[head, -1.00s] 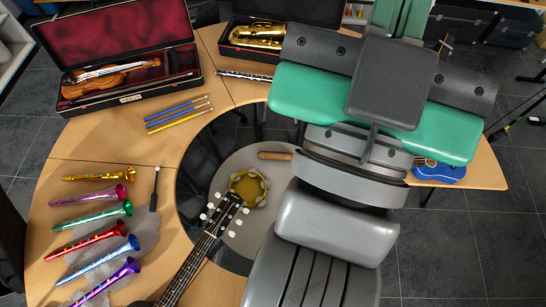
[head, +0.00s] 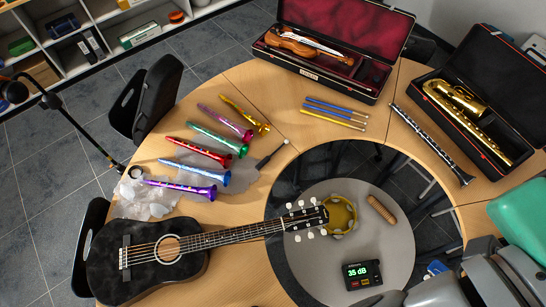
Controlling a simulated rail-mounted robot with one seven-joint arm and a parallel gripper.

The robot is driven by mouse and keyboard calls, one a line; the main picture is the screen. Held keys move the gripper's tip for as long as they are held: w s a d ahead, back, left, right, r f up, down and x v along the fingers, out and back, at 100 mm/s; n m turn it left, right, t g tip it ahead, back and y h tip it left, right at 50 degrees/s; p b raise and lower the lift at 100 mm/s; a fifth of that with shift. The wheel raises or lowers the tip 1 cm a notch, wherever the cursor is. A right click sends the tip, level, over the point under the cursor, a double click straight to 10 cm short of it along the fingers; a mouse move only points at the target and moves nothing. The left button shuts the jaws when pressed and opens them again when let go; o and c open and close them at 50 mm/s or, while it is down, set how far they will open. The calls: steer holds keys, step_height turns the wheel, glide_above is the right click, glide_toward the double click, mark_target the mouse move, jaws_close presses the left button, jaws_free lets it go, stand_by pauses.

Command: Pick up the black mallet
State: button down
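The black mallet (head: 264,162) lies on the curved wooden table (head: 292,128) near its inner edge, to the right of the toy horns. Its thicker black part points down-left, and a thin stem runs up-right to a small pale tip. Nothing touches it from above. My gripper is not in view; only green and grey parts of my arm show at the lower right, well away from the mallet.
Several coloured toy horns (head: 200,152) lie left of the mallet. A black guitar (head: 150,257) lies below. Blue and yellow sticks (head: 333,116) and a violin case (head: 300,62) are above. A round grey table (head: 390,240) holds a yellow tambourine (head: 340,215).

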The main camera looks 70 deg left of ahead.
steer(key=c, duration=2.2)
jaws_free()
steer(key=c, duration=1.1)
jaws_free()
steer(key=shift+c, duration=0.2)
